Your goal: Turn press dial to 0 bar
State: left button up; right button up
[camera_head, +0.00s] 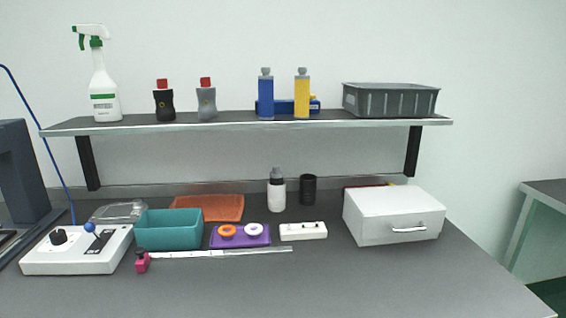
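A white control box (78,259) sits at the left end of the grey bench. A black dial knob (58,237) stands on its top left side. A lever with a blue ball (89,227) rises to the right of the knob, beside a dark slotted plate (99,242). The dial's markings are too small to read, so its setting cannot be told. Neither of my grippers is in view.
A dark machine (22,170) stands left of the box. A teal bin (169,230) and clear tray (118,211) are close to its right. A pink-ended ruler (215,253) lies in front. The bench front (300,290) is clear. A loaded shelf (240,123) hangs above.

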aim_at(59, 237)
jog(key=u, duration=1.3)
jog(key=j+z, duration=0.1)
